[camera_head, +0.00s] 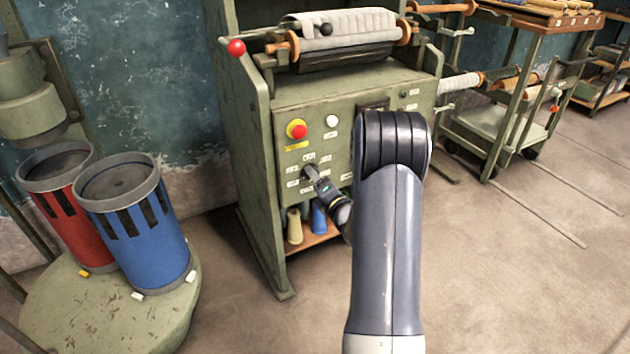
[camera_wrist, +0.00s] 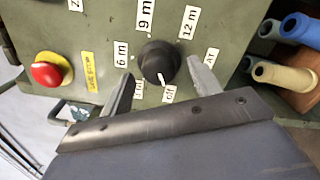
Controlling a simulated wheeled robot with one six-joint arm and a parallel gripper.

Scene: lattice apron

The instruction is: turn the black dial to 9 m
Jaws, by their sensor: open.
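The black dial (camera_wrist: 158,60) sits on the green panel in the wrist view, ringed by white labels. Its white mark points down toward the "off" label (camera_wrist: 169,94). The "9 m" label (camera_wrist: 145,15) is above the dial, between "6 m" (camera_wrist: 121,53) and "12 m" (camera_wrist: 189,22). My gripper (camera_wrist: 160,70) is open, with one finger on each side of the dial; a gap shows on both sides. In the head view my gripper (camera_head: 312,176) is at the panel's label ring and largely hides the dial.
A red button (camera_wrist: 47,73) is left of the dial, with a white button (camera_head: 333,121) nearby. Blue and cream cones (camera_wrist: 299,28) stand on a low shelf. Red (camera_head: 62,215) and blue (camera_head: 140,245) bins stand at left. Open floor lies at right.

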